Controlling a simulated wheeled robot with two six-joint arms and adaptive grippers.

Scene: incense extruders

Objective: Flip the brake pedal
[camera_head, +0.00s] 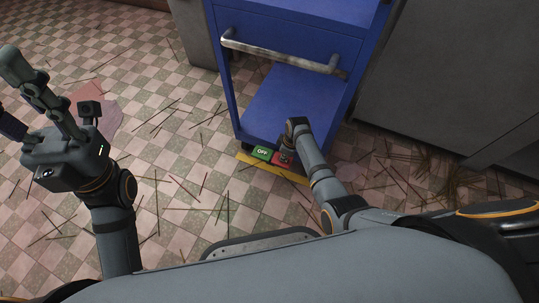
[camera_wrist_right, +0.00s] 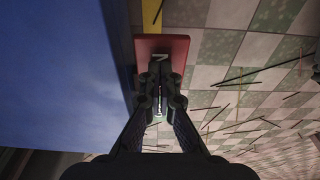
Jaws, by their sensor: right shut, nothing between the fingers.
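The brake pedal sits low at the front of the blue cart. It has a green part marked OFF (camera_head: 262,153) and a red part (camera_head: 283,161) to its right. The red part (camera_wrist_right: 172,44) also shows in the right wrist view, with a pale mark on it. My right gripper (camera_head: 285,147) is shut and empty, fingers pointing down over the red part; it also shows in the right wrist view (camera_wrist_right: 159,72). The fingers hide part of the red part, and I cannot tell whether they touch it. My left gripper (camera_head: 10,95) is raised at the far left, open and empty.
The blue cart (camera_head: 289,103) stands behind the pedal, with a metal handle (camera_head: 282,56) across its front. A yellow strip (camera_head: 300,177) lies by the pedal. Grey cabinets (camera_head: 440,75) stand at right. Thin sticks are scattered over the checkered floor (camera_head: 190,190).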

